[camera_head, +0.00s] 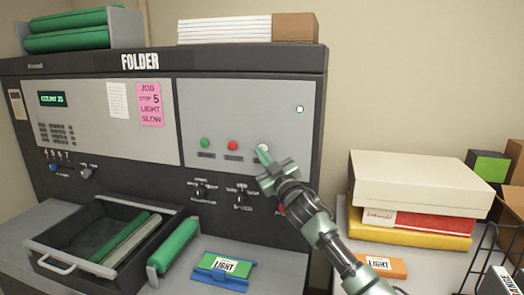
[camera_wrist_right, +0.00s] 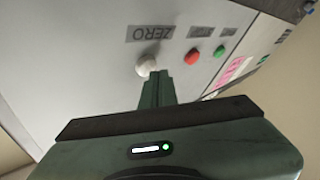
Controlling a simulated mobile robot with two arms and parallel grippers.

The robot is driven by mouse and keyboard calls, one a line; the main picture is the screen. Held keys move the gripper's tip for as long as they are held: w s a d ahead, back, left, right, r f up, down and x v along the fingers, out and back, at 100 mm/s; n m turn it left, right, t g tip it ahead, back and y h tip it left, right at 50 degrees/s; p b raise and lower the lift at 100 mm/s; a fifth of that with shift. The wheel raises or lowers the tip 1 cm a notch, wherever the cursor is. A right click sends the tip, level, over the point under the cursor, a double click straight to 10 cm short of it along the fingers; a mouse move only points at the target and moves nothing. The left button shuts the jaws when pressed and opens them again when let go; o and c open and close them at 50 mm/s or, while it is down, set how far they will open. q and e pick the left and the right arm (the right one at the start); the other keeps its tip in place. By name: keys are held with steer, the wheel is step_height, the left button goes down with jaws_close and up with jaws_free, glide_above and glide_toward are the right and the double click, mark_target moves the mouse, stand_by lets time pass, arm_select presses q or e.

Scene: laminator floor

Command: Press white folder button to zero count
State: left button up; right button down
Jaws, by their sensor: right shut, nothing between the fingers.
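The folder (camera_head: 140,62) is a dark machine with grey panels, and its green display (camera_head: 52,99) appears to read COUNT 25. On its right panel are a green button, a red button and the white button (camera_head: 263,147). In the right wrist view the white button (camera_wrist_right: 147,64) sits beside an upside-down ZERO label (camera_wrist_right: 150,33). My right gripper (camera_head: 263,154) is shut and empty, with its fingertips at the white button. In the wrist view the fingertips (camera_wrist_right: 158,76) are right beside the button; I cannot tell whether they touch it. My left gripper is out of view.
The red button (camera_head: 232,146) and green button (camera_head: 205,143) are close to the left. Knobs (camera_head: 240,195) sit below. A black tray (camera_head: 62,236) stands at lower left. Stacked boxes (camera_head: 420,178) and a wire rack (camera_head: 490,255) are at right.

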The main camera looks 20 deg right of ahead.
steer(key=shift+w+d, duration=0.25)
steer(key=shift+w, duration=0.05)
stand_by(0.4)
steer(key=shift+a, duration=0.1)
steer(key=shift+s+a, duration=0.4)
steer(key=shift+s, duration=0.35)
steer(key=shift+p, duration=0.3)
steer(key=s+a, duration=0.1)
steer(key=s, duration=0.1)
steer(key=s+a+p, duration=0.1)
steer(key=s, duration=0.1)
steer(key=shift+a, duration=0.4)
steer(key=shift+f, duration=0.1)
stand_by(0.3)
